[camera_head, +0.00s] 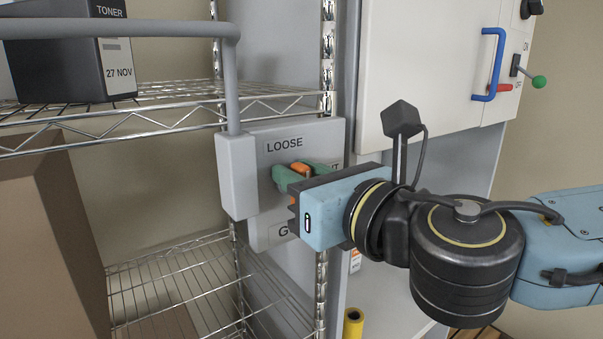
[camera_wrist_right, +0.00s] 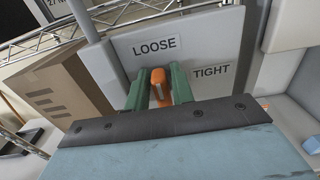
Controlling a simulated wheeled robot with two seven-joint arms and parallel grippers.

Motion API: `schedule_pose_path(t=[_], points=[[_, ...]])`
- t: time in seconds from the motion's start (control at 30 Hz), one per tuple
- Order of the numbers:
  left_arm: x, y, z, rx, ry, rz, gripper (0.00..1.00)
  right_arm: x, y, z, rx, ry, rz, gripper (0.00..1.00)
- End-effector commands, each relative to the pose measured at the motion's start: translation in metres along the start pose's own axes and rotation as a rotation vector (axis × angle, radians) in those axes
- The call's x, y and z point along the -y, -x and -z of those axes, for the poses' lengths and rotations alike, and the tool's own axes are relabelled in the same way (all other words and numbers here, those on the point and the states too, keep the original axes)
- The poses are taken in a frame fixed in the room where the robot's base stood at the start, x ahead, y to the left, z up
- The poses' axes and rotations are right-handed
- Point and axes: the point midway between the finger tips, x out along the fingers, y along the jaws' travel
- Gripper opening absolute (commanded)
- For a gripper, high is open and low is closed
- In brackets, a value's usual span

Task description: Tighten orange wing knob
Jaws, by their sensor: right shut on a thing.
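The orange wing knob (camera_head: 299,169) is on a grey panel (camera_head: 330,135) fixed to the wire shelf. The panel carries a "LOOSE" label above the knob and a "TIGHT" label to its right, partly hidden in the head view. My right gripper (camera_head: 290,174) reaches in from the right, its green fingers shut on the knob, one on each side. In the right wrist view the knob (camera_wrist_right: 158,84) sits between the two green fingers (camera_wrist_right: 158,88), its wing pointing up toward "LOOSE". A lower label is mostly hidden behind my gripper. My left gripper is not in view.
A grey pipe (camera_head: 231,85) runs into a box left of the panel. A toner box (camera_head: 118,75) stands on the upper wire shelf and a brown carton (camera_head: 45,230) is at left. A white cabinet with a blue handle (camera_head: 489,65) is at upper right.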

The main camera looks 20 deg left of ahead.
Motion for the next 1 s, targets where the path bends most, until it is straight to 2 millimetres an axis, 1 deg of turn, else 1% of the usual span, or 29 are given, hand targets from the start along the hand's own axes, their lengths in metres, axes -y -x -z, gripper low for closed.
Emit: schedule_pose_path(t=[0.23,0.43,0.57,1.0], points=[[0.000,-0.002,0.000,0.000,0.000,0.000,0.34,0.001,0.000,0.002,-0.002,-0.031,0.000,0.00],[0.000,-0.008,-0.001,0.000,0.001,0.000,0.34,0.003,0.000,0.005,-0.007,-0.132,0.000,0.00],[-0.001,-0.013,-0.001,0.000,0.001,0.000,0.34,0.004,0.000,0.007,-0.011,-0.234,-0.001,0.00],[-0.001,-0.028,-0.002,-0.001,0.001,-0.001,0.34,0.009,0.000,0.013,-0.017,-0.649,-0.005,0.00]])
